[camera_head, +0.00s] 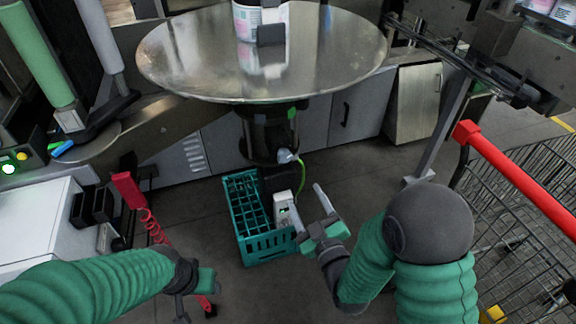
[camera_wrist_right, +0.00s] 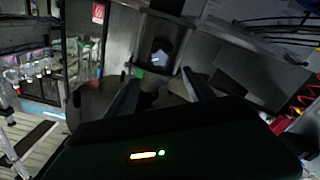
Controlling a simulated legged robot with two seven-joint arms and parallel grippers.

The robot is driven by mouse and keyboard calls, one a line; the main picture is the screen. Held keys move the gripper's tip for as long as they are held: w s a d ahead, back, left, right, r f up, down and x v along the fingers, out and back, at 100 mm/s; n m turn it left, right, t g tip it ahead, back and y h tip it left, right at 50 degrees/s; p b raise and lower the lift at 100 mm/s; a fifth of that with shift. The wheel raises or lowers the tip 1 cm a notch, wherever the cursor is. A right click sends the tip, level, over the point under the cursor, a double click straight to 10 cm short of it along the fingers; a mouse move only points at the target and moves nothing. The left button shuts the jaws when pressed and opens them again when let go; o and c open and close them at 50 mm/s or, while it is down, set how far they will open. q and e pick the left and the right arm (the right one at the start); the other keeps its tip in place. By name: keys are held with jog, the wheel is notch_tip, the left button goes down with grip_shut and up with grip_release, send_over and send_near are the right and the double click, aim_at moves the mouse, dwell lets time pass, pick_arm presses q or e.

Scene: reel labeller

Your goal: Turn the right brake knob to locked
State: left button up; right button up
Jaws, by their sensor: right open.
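I cannot make out a brake knob, or whether one is locked, in either view. My right gripper (camera_head: 308,207) is open and empty, low in front of the round table's pedestal, with its fingers spread. In the right wrist view the open fingers (camera_wrist_right: 160,90) point toward a dark housing with a pale shape (camera_wrist_right: 160,54) and a small green part (camera_wrist_right: 140,73) near the left finger. My left gripper (camera_head: 192,302) hangs low at the lower left, seen from above; its jaw opening is unclear.
A round steel table (camera_head: 200,62) carries a white and pink reel (camera_head: 246,22). A teal crate (camera_head: 268,245) stands on the floor beside my right gripper. A red coiled hose (camera_head: 152,228) hangs left. A wire cart with a red handle (camera_head: 515,180) stands right.

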aim_at(286, 159)
jog(key=b+x, duration=0.1)
jog(key=x, duration=1.3)
jog(key=shift+w+a+f, duration=0.1)
jog(key=shift+a, duration=0.05)
jog(key=shift+w+a, duration=0.15)
jog(key=shift+w, duration=0.45)
jog(key=shift+c, duration=0.4)
grip_shut()
jog(key=shift+b, duration=0.3)
